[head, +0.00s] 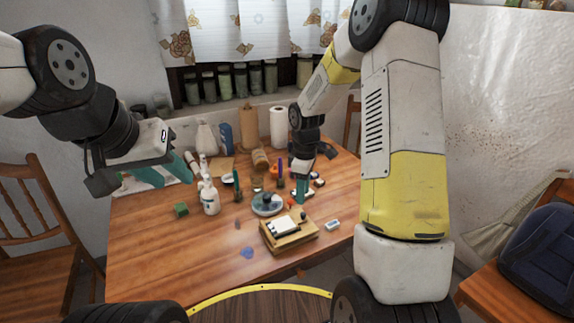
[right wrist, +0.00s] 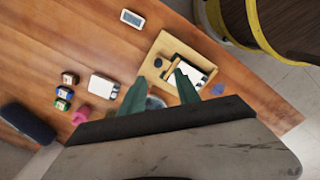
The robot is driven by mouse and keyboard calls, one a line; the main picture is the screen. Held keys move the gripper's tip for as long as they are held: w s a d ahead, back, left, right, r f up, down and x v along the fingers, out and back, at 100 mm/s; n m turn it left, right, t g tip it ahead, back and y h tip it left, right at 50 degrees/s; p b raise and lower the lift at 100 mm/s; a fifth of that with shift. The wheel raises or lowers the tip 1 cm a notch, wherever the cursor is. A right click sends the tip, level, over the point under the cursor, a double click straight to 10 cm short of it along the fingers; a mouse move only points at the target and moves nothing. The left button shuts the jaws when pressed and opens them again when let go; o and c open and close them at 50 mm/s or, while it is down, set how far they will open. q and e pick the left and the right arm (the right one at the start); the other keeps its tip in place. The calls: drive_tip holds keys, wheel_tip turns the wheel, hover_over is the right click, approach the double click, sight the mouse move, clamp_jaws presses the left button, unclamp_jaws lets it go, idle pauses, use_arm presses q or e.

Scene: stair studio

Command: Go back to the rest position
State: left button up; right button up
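My left gripper (head: 168,172) is in the air over the left back part of the wooden table (head: 150,255) in the head view. Its green fingers look apart, with nothing seen between them. My right gripper (head: 301,190) points down over the right middle of the table, beside the grey round dish (head: 267,205). The right wrist view shows its two green fingers (right wrist: 160,92) spread apart over the table. A pale round thing lies below them, partly hidden, and nothing is seen gripped.
A wooden tray (head: 290,243) with a white block stands near the front, with a small white device (head: 333,224) to its right. A white bottle (head: 210,198) and green cube (head: 181,209) stand left. Chairs (head: 30,230) flank the table. The front left table is mostly clear.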

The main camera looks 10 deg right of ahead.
drive_tip(key=s+r+m+t, duration=0.25)
drive_tip(key=s+r, duration=0.25)
drive_tip(key=r, duration=0.4)
drive_tip(key=s+r+m+t, duration=0.1)
drive_tip(key=s+r+m, duration=0.35)
drive_tip(key=r, duration=0.45)
drive_tip(key=s+r+m+t+y, duration=0.1)
drive_tip(key=s+r+m, duration=0.1)
drive_tip(key=s, duration=0.5)
drive_tip(key=s+r+m+t+y, duration=0.1)
drive_tip(key=s+r+m, duration=0.2)
drive_tip(key=s, duration=0.4)
drive_tip(key=shift+s+r+t, duration=0.15)
drive_tip(key=shift+r+t, duration=0.2)
drive_tip(key=shift+r, duration=0.45)
